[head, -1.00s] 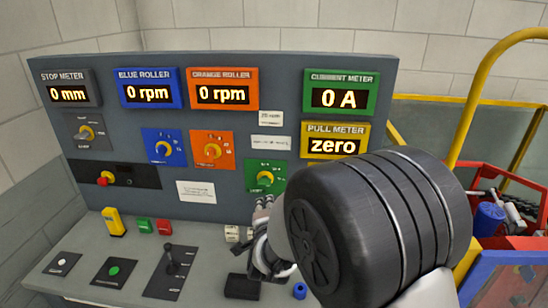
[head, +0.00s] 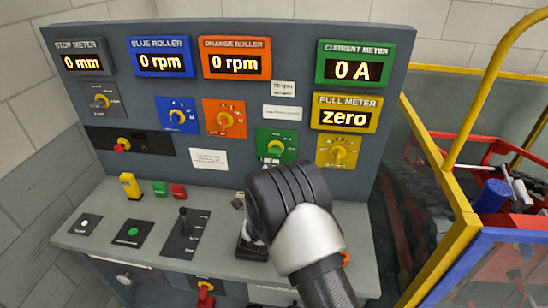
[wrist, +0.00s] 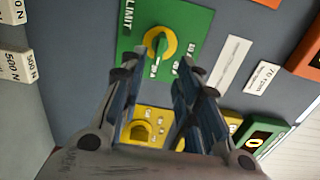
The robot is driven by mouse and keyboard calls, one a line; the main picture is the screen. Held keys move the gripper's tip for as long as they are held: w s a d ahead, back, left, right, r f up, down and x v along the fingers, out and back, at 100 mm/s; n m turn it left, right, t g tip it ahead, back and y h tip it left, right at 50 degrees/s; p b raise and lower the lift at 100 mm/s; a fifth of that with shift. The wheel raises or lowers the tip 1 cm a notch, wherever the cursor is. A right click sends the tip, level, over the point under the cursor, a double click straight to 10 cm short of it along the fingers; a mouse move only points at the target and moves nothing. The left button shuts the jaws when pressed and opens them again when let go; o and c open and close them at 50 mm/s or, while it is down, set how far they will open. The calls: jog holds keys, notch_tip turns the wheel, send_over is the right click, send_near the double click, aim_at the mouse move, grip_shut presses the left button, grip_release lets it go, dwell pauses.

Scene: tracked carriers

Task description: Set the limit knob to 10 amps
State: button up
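The limit knob (wrist: 160,43) is a yellow round knob on a green plate (wrist: 195,22) marked LIMIT, shown rotated in the wrist view. In the head view the green plate (head: 290,140) sits on the grey panel, its lower part partly covered by my arm. My gripper (wrist: 162,72) points at the plate with its two dark fingers apart and nothing held between them. Its tips appear close to the knob; I cannot tell whether they touch it. The gripper is hidden behind my arm in the head view. The green current meter (head: 353,66) reads 0 A.
Blue (head: 177,116), orange (head: 224,119) and yellow (head: 339,152) knob plates surround the green one. A desk (head: 75,238) with buttons and a lever (head: 183,220) lies below. Yellow rails (head: 490,85) and a red crate stand on the right.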

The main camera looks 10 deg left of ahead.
aim_at(274, 155)
jog(key=w, duration=0.8)
jog(key=shift+w+d+b, duration=0.15)
jog(key=shift+w+b, duration=0.05)
jog(key=shift+b, duration=0.15)
jog(key=shift+c, duration=0.6)
grip_shut()
